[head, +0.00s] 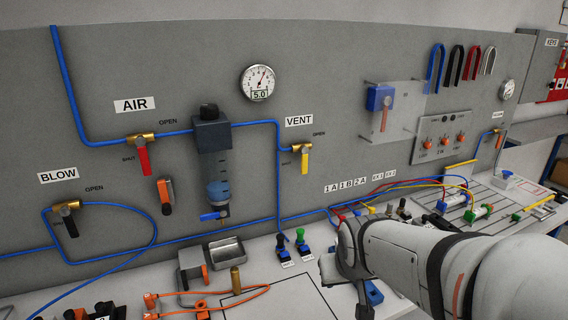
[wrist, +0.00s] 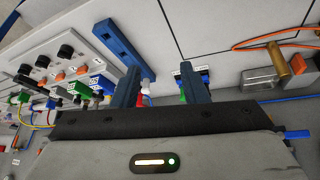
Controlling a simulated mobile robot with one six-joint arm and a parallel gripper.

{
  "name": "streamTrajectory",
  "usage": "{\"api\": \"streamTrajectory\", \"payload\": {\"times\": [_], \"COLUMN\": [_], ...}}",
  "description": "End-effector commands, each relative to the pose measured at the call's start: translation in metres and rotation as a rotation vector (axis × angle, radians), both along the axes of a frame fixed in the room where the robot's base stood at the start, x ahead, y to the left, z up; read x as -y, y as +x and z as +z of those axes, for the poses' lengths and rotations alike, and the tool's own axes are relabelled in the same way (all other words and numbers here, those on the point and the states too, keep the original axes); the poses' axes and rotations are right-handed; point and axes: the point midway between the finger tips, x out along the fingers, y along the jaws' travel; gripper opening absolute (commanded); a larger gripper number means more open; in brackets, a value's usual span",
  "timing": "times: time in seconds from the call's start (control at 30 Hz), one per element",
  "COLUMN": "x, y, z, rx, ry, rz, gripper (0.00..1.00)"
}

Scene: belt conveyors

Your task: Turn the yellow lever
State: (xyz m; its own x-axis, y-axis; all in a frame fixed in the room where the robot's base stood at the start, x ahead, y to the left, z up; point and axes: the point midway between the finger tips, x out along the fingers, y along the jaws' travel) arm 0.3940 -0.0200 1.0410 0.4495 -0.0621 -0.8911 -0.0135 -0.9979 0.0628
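The yellow lever (head: 305,162) hangs straight down from a small brass valve (head: 302,147) on the grey panel, under the VENT label (head: 299,121) in the head view. A small OPEN mark is up to its right and a SHUT mark is to its left. The wrist view does not show the lever. My gripper (wrist: 160,82) shows in the wrist view with its two dark blue fingers apart and nothing seen between them. In the head view my arm is at the lower right, over the bench, below and right of the lever and apart from it. My fingers are not clear there.
A red lever (head: 144,160) hangs under AIR and a black lever (head: 71,226) under BLOW. A blue hose (head: 278,185) runs down left of the yellow lever.

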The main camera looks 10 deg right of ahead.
Motion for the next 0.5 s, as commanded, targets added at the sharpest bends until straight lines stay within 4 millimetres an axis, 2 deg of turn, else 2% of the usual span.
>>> {"api": "streamTrajectory", "payload": {"times": [0.03,0.2,0.4,0.5], "x": [0.006,0.017,0.017,0.013], "y": [0.026,0.108,0.185,0.214], "z": [0.010,0.028,0.049,0.058], "rx": [0.061,0.304,0.586,0.724], "ry": [-0.013,-0.037,-0.011,0.026], "rz": [0.002,0.043,0.125,0.174], "gripper": [0.40,0.40,0.40,0.40]}}
